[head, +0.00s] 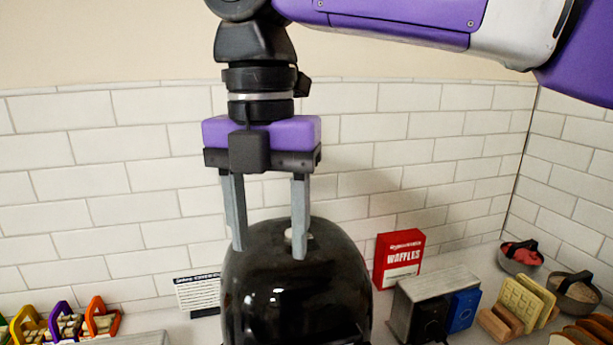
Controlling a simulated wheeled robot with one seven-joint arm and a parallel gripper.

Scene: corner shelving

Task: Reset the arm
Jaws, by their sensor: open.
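My gripper (268,245) hangs pointing down in the middle of the head view. Its two grey fingers are apart. The fingertips are at the top of a glossy black domed object (293,290), with a small light knob (290,235) showing between them. I cannot tell whether the fingers touch the dome or are only in front of it. My purple and white arm reaches in from the upper right.
A red waffles box (398,258) and a metal and black appliance (420,305) stand right of the dome. Racked waffles (525,300) and bowls (522,258) are farther right. A small sign (198,293) and colourful holders (62,322) are left. A tiled wall (100,220) stands behind.

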